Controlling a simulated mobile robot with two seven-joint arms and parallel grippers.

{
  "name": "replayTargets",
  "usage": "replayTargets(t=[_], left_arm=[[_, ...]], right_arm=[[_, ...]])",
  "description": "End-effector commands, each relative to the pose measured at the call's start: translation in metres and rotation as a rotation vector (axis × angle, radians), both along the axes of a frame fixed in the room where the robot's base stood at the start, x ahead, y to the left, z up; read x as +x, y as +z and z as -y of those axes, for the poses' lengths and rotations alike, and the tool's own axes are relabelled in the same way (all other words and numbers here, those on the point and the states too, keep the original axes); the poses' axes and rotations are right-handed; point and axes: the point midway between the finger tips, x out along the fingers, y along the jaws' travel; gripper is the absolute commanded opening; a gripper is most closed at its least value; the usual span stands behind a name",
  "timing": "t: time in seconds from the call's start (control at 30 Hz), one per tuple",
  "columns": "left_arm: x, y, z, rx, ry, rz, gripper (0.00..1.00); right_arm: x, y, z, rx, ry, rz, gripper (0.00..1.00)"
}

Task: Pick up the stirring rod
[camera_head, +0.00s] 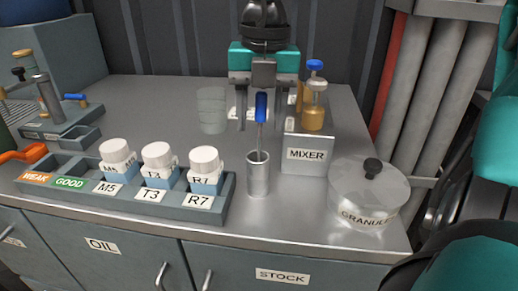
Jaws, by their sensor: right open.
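The stirring rod (261,108) has a blue handle and a thin shaft. It stands nearly upright, its lower end hidden in a narrow metal cup (258,178) on the steel counter. My right gripper (264,122) points down over the counter, open. Its two fingers appear on either side of the blue handle in the picture, with gaps visible; I cannot tell whether the handle is at the same depth as the fingers. My left gripper is not in view.
Left of the cup is a rack (205,215) with several white-capped jars. A MIXER sign block (307,156), an amber bottle (313,117) and a GRANULES pot (365,197) stand to the right. A clear beaker (212,110) is behind. Grey pipes rise at the right.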

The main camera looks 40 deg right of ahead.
Motion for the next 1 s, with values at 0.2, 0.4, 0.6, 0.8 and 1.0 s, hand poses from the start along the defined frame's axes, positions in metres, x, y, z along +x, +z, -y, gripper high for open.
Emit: replayTargets(t=[0.2, 0.4, 0.6, 0.8, 1.0], left_arm=[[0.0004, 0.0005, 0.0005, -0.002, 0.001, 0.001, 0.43], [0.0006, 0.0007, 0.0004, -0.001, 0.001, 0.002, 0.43], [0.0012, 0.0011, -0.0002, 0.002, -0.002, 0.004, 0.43], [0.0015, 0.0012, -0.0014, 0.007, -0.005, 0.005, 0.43], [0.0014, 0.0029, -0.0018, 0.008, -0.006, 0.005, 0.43]], right_arm=[[0.0001, 0.0005, 0.0001, 0.000, 0.000, 0.000, 0.32], [0.0001, 0.0006, 0.0002, -0.001, 0.000, 0.001, 0.12], [0.0001, 0.0006, 0.0002, -0.001, 0.000, 0.001, 0.00], [0.0002, 0.0008, 0.0002, -0.001, 0.000, 0.001, 0.00], [0.0006, 0.0067, 0.0006, -0.003, -0.001, 0.001, 0.00]])
